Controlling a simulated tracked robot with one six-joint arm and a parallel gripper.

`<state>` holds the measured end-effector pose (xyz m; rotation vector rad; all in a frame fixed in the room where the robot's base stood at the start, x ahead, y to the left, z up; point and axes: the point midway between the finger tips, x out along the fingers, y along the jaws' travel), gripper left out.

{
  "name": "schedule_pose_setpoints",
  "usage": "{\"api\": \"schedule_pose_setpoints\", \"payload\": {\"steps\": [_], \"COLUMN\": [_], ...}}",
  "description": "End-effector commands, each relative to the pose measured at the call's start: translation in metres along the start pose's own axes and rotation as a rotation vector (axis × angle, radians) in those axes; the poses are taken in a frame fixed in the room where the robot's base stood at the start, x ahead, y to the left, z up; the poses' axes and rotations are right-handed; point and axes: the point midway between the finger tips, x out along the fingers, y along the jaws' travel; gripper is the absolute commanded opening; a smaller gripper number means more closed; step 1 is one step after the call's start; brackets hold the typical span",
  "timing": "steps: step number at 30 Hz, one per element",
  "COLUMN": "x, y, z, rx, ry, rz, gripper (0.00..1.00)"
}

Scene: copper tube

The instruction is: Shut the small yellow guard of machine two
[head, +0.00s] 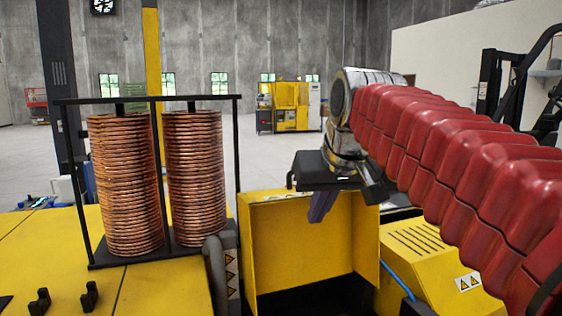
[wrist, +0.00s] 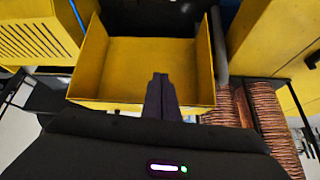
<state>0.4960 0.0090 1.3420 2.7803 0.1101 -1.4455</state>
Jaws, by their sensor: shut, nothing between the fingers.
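The small yellow guard (head: 285,245) is a hollow, box-like cover standing open in the middle of the head view, its inside facing the camera. A dark opening lies below and in front of it. In the wrist view the guard (wrist: 115,65) shows its inner face and side walls. My gripper (head: 321,207) is shut and empty, pointing down over the guard's upper edge, its tip seen against the inner face. In the wrist view my gripper (wrist: 160,82) overlaps the guard's near edge. I cannot tell whether it touches.
Two copper tube coils (head: 125,185) stand in a black frame (head: 242,150) left of the guard. A yellow vented housing (head: 430,255) with a blue hose (head: 398,277) is at the right. Open grey floor (head: 285,150) lies behind, with a distant yellow machine (head: 285,105).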

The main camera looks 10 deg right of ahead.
Motion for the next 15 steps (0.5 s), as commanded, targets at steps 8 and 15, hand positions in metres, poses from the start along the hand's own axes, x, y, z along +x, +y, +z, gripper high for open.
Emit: {"api": "schedule_pose_setpoints", "payload": {"steps": [8, 15], "x": [-0.013, -0.021], "y": [0.002, 0.003], "z": [-0.071, -0.122], "rx": [-0.021, -0.041], "ry": [0.035, 0.066], "rz": [-0.016, -0.03], "gripper": [0.0, 0.0]}}
